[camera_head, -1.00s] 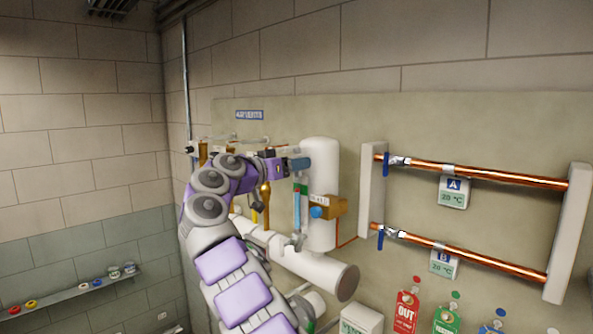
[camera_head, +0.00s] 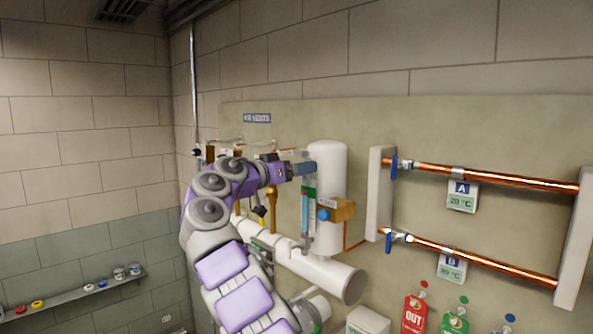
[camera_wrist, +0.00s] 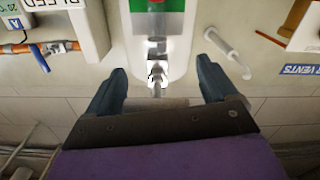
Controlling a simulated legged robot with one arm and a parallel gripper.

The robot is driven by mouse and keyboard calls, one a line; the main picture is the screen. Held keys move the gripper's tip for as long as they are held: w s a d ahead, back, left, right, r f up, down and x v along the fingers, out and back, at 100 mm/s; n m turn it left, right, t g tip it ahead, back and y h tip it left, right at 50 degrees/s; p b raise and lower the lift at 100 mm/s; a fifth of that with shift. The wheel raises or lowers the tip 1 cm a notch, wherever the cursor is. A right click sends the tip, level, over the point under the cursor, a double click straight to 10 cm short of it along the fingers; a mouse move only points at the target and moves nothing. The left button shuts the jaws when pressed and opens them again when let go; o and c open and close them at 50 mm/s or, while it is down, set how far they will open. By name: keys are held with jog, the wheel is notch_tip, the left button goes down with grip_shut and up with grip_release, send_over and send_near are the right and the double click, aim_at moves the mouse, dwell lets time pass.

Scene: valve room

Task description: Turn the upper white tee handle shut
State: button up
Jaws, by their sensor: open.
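The upper white tee handle (camera_wrist: 170,103) appears in the wrist view as a pale crossbar at the end of a chrome valve stem. It lies between my gripper's fingers, and its lower edge is partly hidden by the gripper's dark body. My gripper (camera_wrist: 162,68) is open, with one blue finger on each side of the handle and visible gaps to both. In the head view my gripper (camera_head: 303,169) is at the upper end of the gauge beside the white tank (camera_head: 328,165); the upper handle is hidden there. A lower pale valve fitting (camera_head: 305,243) shows below the gauge.
An orange-brown box (camera_head: 340,210) with a blue knob juts from the tank. A large white pipe (camera_head: 325,272) runs below. Copper pipes with blue levers (camera_head: 394,167) are to the right. A white tube (camera_wrist: 228,52) is close beside the right finger in the wrist view.

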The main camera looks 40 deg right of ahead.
jog(key=s+a, duration=0.1)
jog(key=a, duration=1.6)
jog(key=shift+r+b, duration=0.15)
jog(key=shift+b, duration=0.3)
jog(key=shift+s, duration=0.1)
jog(key=s+f+n+g+y+b, duration=0.1)
jog(key=s+f+n+y+b, duration=0.2)
jog(key=s+f, duration=0.55)
jog(key=s+f+n+y+b, duration=0.3)
jog(key=s+f, duration=0.2)
jog(key=f, duration=0.6)
jog(key=s+f+n+g+y+b, duration=0.1)
jog(key=s+f+n+y+b, duration=0.15)
jog(key=s+f, duration=0.6)
jog(key=s+a+f+n+y+b, duration=0.2)
jog(key=s+a+f, duration=0.4)
jog(key=f, duration=0.3)
jog(key=s+a+f+n+g+y+b, duration=0.1)
jog(key=s+a+f+n+y+b, duration=0.1)
jog(key=s+a+f+y, duration=0.2)
jog(key=s+a+f+n+y+b, duration=0.2)
jog(key=s+a+f, duration=0.7)
jog(key=f, duration=0.6)
jog(key=shift+s+a+f+y+b, duration=0.2)
jog(key=shift+s+a+y+b, duration=0.15)
jog(key=shift+a+y, duration=0.35)
